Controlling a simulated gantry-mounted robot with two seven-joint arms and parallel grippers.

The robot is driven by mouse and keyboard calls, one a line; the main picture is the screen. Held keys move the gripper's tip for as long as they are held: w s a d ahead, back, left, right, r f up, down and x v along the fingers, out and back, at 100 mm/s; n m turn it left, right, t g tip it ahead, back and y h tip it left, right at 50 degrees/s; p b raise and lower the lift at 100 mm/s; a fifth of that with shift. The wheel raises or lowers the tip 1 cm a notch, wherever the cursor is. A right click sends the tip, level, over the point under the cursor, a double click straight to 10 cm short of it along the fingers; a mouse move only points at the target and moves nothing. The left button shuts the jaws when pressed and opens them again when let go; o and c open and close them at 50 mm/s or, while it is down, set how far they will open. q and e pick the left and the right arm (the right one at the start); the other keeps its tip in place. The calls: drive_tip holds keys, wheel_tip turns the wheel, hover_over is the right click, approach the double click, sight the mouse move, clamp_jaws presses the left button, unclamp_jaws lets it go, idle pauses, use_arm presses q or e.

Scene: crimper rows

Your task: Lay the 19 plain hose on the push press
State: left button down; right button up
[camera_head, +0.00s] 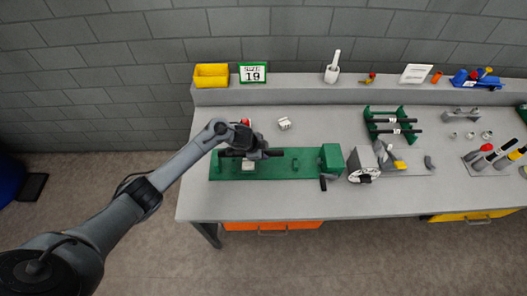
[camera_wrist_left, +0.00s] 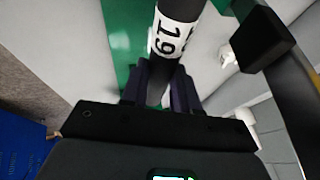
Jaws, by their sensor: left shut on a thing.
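The 19 plain hose (camera_wrist_left: 180,8) is dark, with a white band marked 19 in the left wrist view. My left gripper (camera_wrist_left: 160,85) is shut on it, the fingers on both sides just below the band. In the head view my left gripper (camera_head: 250,152) is over the left part of the green push press (camera_head: 222,172), and the dark hose (camera_head: 230,153) lies along the press's length. I cannot tell whether the hose touches the press. The press has a green block (camera_head: 331,157) at its right end. My right gripper is not in view.
A grey machine with a dial (camera_head: 362,165) stands right of the press. A green rack (camera_head: 388,122) holds dark hoses behind it. A small white block (camera_head: 284,123) lies behind the press. A yellow bin (camera_head: 211,75) and a 19 sign (camera_head: 253,73) stand on the back ledge.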

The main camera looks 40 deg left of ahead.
use_arm(q)
drive_tip(key=shift+r, duration=0.1)
drive_tip(key=shift+f, duration=0.2)
drive_tip(key=shift+f+b, duration=2)
drive_tip(key=shift+f, duration=1.15)
drive_tip(key=shift+f, duration=0.35)
drive_tip(key=c, duration=0.8)
unclamp_jaws()
